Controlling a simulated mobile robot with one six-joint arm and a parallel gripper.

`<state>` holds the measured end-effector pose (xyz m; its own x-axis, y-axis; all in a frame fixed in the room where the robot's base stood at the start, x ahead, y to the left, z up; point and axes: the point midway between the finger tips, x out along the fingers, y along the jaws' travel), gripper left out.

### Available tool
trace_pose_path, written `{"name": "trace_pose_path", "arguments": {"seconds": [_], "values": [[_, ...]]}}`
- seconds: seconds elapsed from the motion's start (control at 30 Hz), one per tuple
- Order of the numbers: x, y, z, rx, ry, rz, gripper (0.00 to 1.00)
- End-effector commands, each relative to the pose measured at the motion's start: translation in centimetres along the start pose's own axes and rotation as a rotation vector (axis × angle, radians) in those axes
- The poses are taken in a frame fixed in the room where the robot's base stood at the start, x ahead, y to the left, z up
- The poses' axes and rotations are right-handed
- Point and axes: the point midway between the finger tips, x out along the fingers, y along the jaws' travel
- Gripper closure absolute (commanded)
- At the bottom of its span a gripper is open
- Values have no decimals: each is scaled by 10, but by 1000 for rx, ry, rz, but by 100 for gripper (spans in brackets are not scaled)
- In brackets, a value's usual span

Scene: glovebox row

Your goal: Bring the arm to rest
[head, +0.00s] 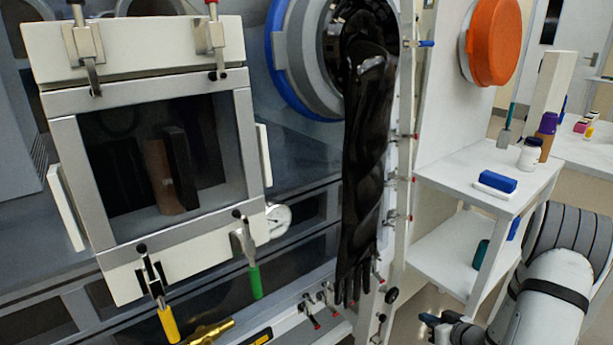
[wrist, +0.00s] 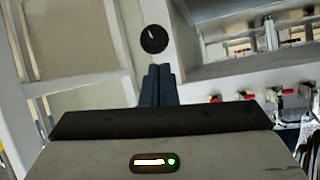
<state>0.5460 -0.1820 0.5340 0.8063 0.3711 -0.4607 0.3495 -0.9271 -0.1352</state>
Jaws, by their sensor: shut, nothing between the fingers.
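My gripper (head: 432,319) is at the bottom of the head view, right of the glovebox frame, with my white arm reaching in from the lower right. In the wrist view my gripper (wrist: 158,72) shows its two dark blue fingers together, shut and empty. A round black knob (wrist: 153,39) on a pale upright lies just beyond the fingertips in that view. The gap between fingertips and knob cannot be judged. The knob also shows in the head view (head: 392,295), left of my gripper.
A long black glove (head: 365,180) hangs from a blue-ringed port (head: 292,70). A clamped window box (head: 165,150) is at left. A white two-level stand (head: 430,170) with a blue block (head: 497,180) and bottles is beside my arm. Red-tipped clamps (wrist: 280,93) line the frame.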

Motion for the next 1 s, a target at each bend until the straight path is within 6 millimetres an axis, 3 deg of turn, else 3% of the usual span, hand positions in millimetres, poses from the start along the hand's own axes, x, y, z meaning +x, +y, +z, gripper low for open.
{"name": "trace_pose_path", "arguments": {"seconds": [0.03, 0.1, 0.33, 0.5, 0.73, 1.0], "values": [[-11, -3, -40, -43, -38, 50, 100], [-22, -3, -75, -80, -100, 130, 100], [-76, -26, -177, -130, -281, 361, 100], [-130, -65, -240, -102, -399, 480, 100], [-213, -146, -299, -2, -549, 545, 100], [-307, -261, -328, 142, -726, 448, 100]]}}
